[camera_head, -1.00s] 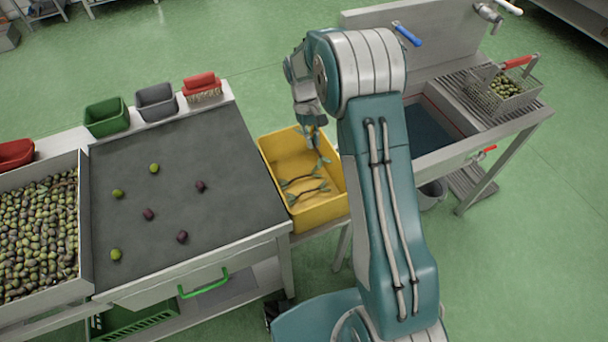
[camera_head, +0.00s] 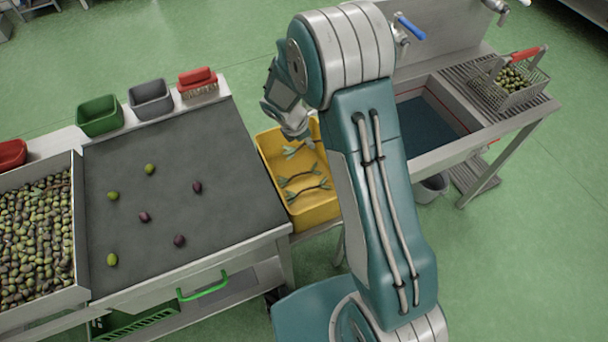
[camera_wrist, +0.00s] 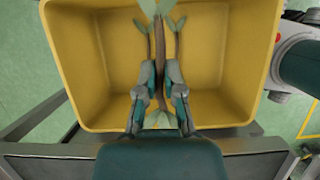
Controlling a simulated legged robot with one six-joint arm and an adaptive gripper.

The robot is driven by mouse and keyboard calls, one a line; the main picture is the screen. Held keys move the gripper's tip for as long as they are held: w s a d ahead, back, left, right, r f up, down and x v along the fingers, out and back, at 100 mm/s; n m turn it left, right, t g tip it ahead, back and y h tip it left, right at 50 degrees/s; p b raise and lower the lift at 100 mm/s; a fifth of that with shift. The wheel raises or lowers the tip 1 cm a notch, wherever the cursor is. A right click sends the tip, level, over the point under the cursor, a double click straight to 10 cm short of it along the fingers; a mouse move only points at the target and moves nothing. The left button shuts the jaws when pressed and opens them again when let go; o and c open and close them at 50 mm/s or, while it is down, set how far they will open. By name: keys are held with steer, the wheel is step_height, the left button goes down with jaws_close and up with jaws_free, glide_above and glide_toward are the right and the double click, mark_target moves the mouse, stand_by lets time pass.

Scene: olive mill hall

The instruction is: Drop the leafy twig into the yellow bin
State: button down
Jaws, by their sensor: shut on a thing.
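The yellow bin (camera_head: 316,216) stands between the grey sorting table and the sink. In the wrist view the yellow bin (camera_wrist: 75,95) fills most of the picture beneath my gripper (camera_wrist: 160,88). My gripper is shut on a leafy twig (camera_wrist: 160,45), with brown stem and green leaves, held between the two fingers over the bin. In the head view my gripper (camera_head: 300,137) is at the bin's far end, its fingertips partly hidden. Leafy twigs (camera_head: 305,190) lie on the bin floor. In the wrist view, stems show on both sides behind the held twig.
The grey sorting table (camera_head: 220,150) left of the bin carries several scattered olives. A crate of olives (camera_head: 78,225) is at the far left. Green (camera_head: 100,118) and grey (camera_head: 151,100) tubs and a red brush (camera_head: 198,82) line the back edge. The sink (camera_head: 425,120) is at right.

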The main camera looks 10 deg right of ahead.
steer(key=shift+a+f, duration=0.1)
steer(key=shift+f, duration=2.5)
steer(key=c, duration=0.7)
jaws_free()
steer(key=v, duration=1.2)
